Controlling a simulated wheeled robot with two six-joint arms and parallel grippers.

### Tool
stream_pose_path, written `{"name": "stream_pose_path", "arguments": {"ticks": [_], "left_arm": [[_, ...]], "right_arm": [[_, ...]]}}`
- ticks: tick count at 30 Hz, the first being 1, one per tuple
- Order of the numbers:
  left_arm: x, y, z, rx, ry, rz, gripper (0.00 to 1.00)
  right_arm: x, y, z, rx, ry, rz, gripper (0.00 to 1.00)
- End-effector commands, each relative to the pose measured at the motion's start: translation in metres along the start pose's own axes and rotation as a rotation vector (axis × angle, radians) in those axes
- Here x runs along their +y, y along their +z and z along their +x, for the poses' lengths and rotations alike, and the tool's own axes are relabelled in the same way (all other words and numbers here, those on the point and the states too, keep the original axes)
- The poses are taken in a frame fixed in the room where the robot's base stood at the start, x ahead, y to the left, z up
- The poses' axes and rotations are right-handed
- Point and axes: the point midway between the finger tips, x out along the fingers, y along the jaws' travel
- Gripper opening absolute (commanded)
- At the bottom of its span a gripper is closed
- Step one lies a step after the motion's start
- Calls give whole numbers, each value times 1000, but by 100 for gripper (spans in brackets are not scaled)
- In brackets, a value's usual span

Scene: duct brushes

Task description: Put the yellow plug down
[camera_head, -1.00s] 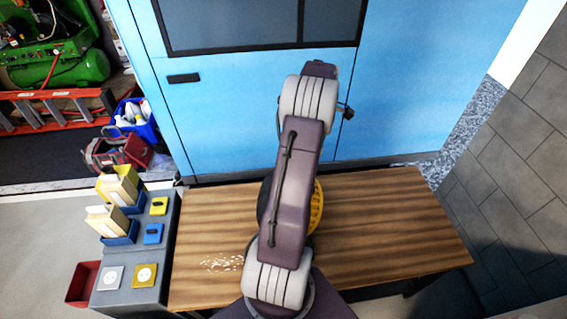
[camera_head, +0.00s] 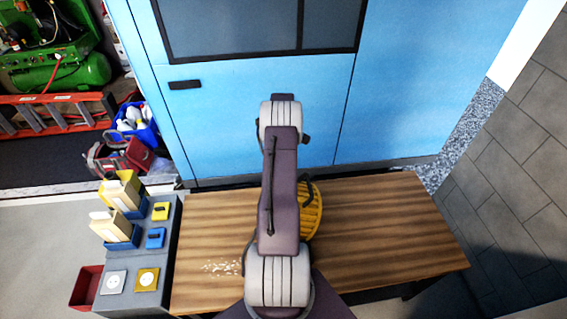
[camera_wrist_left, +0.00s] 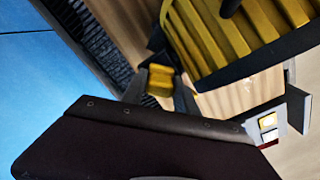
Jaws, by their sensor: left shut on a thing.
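In the left wrist view the yellow plug (camera_wrist_left: 160,82) is a small yellow block between the two dark fingers of my left gripper (camera_wrist_left: 160,90). The gripper is shut on it and holds it beside a large yellow ribbed thing (camera_wrist_left: 225,35) with a dark rim. I cannot tell how high the plug is above the wooden table. In the head view my own arm hides the left gripper and the plug. The ribbed thing (camera_head: 313,212) sits on the table (camera_head: 390,225), partly behind the arm. My right gripper is not in view.
A grey stand (camera_head: 140,265) at the table's left end carries blue and yellow holders, small blocks and two square plates. A red bin (camera_head: 87,285) is beside it. White bits (camera_head: 222,267) lie on the table. A blue cabinet (camera_head: 225,125) stands behind. The table's right part is clear.

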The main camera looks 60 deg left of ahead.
Motion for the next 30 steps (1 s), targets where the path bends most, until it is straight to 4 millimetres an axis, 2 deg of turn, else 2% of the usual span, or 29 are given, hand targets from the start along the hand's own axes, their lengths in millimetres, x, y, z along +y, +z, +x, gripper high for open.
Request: {"name": "stream_pose_path", "arguments": {"ticks": [20,21,22,23,30], "left_arm": [[0,0,14,0,1,0,0],[0,0,14,0,1,0,44],[0,0,14,0,1,0,52],[0,0,14,0,1,0,57],[0,0,13,0,0,0,57]], "right_arm": [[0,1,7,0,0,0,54],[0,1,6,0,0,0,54],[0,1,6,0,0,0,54],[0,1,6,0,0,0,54],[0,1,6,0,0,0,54]]}}
